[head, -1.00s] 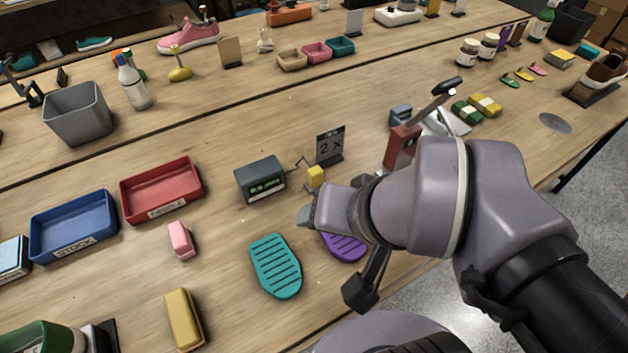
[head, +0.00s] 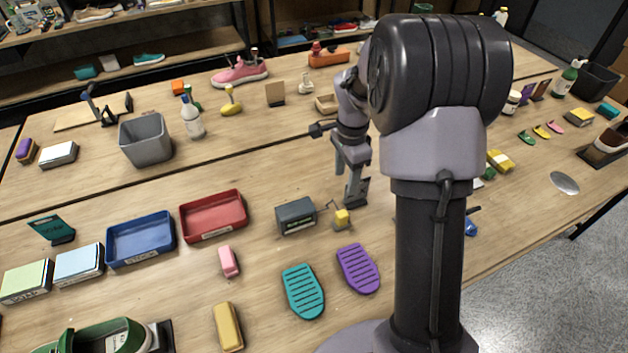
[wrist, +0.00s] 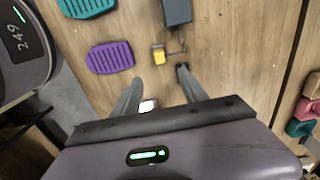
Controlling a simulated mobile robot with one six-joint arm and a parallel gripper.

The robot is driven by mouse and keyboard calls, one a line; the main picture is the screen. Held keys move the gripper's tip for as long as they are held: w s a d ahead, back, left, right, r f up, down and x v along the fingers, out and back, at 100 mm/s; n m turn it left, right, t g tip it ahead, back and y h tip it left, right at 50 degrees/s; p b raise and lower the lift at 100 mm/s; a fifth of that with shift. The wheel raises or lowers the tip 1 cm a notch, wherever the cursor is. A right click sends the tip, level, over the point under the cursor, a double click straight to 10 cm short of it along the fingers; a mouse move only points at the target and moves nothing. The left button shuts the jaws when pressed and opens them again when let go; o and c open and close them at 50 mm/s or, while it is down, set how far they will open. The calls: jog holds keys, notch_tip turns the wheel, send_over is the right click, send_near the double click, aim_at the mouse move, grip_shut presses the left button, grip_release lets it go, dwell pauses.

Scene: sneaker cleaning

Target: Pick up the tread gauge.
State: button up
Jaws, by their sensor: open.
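The tread gauge appears to be the dark grey box with a lit display (head: 296,215), joined by a thin bent wire to a small yellow block (head: 342,217). It rests on the table right of the red tray. In the wrist view the box (wrist: 178,10) is cut off by the top edge, with the yellow block (wrist: 158,54) just beyond my fingertips. My gripper (head: 355,196) points down over the table, behind and slightly right of the yellow block. In the wrist view its fingers (wrist: 158,84) are apart. A small white patch shows between them; I cannot tell what it is.
A teal brush-like pad (head: 303,291) and a purple one (head: 358,268) lie in front of the gauge. A red tray (head: 213,238) and a pink block (head: 228,261) are to its left. My arm hides much of the table's right side.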

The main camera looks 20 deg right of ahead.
aim_at(342, 214)
notch_tip(342, 214, down, 13)
jog(key=b, duration=0.3)
jog(key=shift+d+r+b, duration=0.1)
jog(key=shift+b, duration=0.3)
notch_tip(342, 214, down, 5)
jog(key=shift+f+b, duration=0.1)
jog(key=shift+b, duration=0.9)
jog(key=shift+c, duration=0.2)
jog(key=shift+r, duration=0.2)
grip_shut()
